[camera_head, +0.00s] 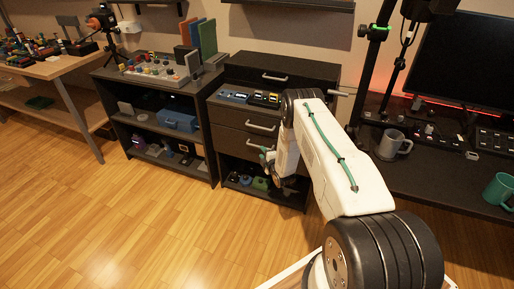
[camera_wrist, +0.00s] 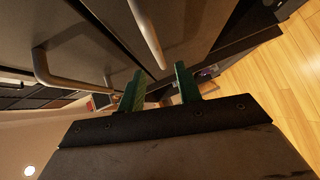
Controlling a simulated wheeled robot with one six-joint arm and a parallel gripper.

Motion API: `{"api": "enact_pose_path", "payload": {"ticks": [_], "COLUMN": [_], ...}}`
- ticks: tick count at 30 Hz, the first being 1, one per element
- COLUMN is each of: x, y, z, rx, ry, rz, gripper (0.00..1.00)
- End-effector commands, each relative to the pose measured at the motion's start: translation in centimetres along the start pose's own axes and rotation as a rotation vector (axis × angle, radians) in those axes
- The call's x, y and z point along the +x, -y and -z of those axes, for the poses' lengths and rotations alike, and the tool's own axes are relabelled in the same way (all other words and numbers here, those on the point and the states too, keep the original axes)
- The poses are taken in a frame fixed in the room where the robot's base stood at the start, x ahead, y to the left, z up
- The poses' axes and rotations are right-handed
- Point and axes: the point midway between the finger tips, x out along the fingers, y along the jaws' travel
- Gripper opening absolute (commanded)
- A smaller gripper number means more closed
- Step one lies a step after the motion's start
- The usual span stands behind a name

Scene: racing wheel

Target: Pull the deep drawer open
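A dark drawer unit (camera_head: 235,117) stands in the middle of the head view, with metal bar handles on its fronts. The upper of the two lower handles (camera_head: 262,127) is clear; the one below (camera_head: 255,145) is partly hidden by my gripper (camera_head: 268,156). In the wrist view my gripper (camera_wrist: 160,78) shows two green fingers, apart and with nothing between them. A near bar handle (camera_wrist: 147,35) runs down toward the gap between the fingertips; I cannot tell whether it touches them. A second handle (camera_wrist: 45,68) is at the left. Which front is the deep drawer is unclear.
Small boxes (camera_head: 250,97) lie on the unit's upper part, below another handle (camera_head: 275,77). An open shelf with small items (camera_head: 258,184) is beneath. A low bookcase (camera_head: 165,110) stands left, a desk with a grey mug (camera_head: 390,145) right. The wooden floor (camera_head: 150,225) in front is clear.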

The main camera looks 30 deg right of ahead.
Motion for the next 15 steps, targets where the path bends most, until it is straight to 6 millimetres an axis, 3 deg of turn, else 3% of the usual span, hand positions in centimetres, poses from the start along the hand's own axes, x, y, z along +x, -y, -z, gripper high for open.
{"api": "enact_pose_path", "payload": {"ticks": [5,15], "x": [1.4,6.6], "y": [0.0,-0.1], "z": [0.0,0.1], "rx": [-0.019,-0.016], "ry": [-0.008,-0.007], "rz": [-0.027,-0.024], "gripper": [0.34,0.34]}}
